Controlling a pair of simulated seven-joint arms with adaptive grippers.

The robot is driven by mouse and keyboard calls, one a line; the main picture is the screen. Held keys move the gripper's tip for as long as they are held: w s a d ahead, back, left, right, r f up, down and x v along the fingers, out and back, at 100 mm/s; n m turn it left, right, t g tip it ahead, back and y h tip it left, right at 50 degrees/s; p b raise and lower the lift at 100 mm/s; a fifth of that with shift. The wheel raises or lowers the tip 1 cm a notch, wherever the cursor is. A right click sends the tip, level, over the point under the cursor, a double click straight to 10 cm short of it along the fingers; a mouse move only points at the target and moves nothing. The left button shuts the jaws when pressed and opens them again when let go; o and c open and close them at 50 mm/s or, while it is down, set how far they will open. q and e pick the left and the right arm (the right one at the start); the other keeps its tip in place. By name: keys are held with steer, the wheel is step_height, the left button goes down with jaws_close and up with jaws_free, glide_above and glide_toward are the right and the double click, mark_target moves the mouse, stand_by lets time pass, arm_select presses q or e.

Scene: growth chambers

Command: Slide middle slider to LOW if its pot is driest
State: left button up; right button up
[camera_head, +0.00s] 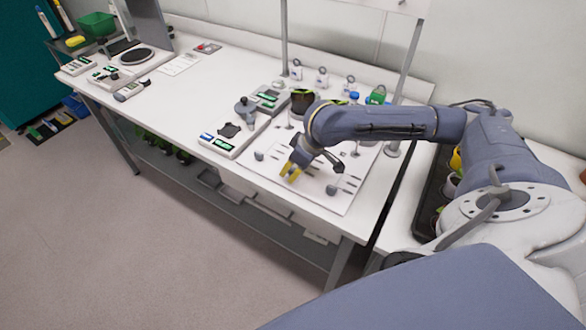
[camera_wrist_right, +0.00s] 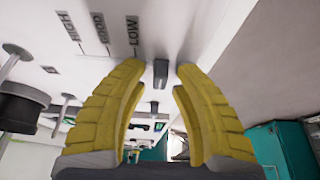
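My right gripper (camera_head: 292,172) is low over the front of the white slider board (camera_head: 262,174). In the right wrist view my right gripper (camera_wrist_right: 160,68) has its two yellow fingers apart. A small dark grey slider knob (camera_wrist_right: 161,74) shows between the fingertips, with gaps on both sides. The printed labels HIGH, GOOD and LOW (camera_wrist_right: 133,30) run in a row; the knob lies beyond the LOW end in this view. In the head view a grey knob (camera_head: 331,190) sits right of the gripper and another (camera_head: 259,156) left of it. A dark pot (camera_head: 302,101) stands behind my arm. My left gripper is not in view.
A grey device with green displays (camera_head: 228,140) lies left of the board. Several small tagged stands line the back, beside a green item (camera_head: 377,94). A scale (camera_head: 136,57) stands at the far left. The table's middle left (camera_head: 185,95) is clear.

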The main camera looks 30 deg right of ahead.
jaws_close()
steer(key=shift+w+d, duration=0.35)
steer(key=shift+d, duration=0.35)
steer(key=shift+w+d, duration=0.3)
steer(key=shift+d, duration=0.35)
steer(key=shift+o, duration=1.4)
jaws_free()
steer(key=v, duration=1.2)
steer(key=shift+w, duration=0.1)
